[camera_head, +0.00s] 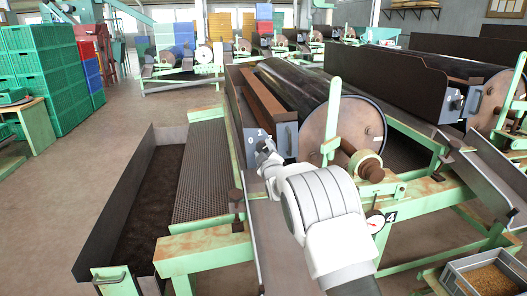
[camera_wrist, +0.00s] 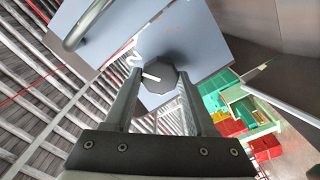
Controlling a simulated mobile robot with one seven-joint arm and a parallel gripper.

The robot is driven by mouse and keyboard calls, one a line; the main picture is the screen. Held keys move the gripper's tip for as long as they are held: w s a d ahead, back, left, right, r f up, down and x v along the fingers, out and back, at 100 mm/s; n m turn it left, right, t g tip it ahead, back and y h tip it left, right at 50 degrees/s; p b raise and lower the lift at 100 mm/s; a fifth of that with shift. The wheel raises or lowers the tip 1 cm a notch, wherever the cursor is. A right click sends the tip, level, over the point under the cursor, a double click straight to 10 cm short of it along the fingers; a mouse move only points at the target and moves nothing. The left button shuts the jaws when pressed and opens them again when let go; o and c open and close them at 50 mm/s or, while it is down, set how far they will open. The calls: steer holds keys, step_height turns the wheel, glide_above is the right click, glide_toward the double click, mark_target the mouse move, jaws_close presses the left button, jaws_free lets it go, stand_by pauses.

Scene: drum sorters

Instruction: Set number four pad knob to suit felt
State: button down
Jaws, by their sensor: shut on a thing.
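In the wrist view a dark, many-sided knob (camera_wrist: 166,70) with a white pointer line sits on a blue-grey panel (camera_wrist: 210,50). The pointer lies towards the left of the picture. A white mark, partly cut off, shows just above left of the knob. My gripper (camera_wrist: 159,76) has one finger on each side of the knob and is shut on it. In the head view my gripper (camera_head: 266,150) is at the panel (camera_head: 252,137) on the drum's near end; the knob is hidden there. A "4" plate (camera_head: 391,217) is on this machine's green frame. Felt is not identifiable.
The large drum (camera_head: 308,95) and its round end plate lie right of my gripper. A grey handle (camera_head: 287,138) is close beside it, also in the wrist view (camera_wrist: 86,24). A dial gauge (camera_head: 375,222) and green posts stand nearby. A dark trough (camera_head: 150,195) lies left.

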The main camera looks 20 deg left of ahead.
steer(key=shift+r, duration=0.15)
steer(key=shift+c, duration=1.1)
jaws_free()
steer(key=p+v, duration=0.3)
steer(key=v, duration=1.4)
steer(key=shift+s+p, duration=0.2)
steer(key=shift+p, duration=0.15)
steer(key=shift+d, duration=0.15)
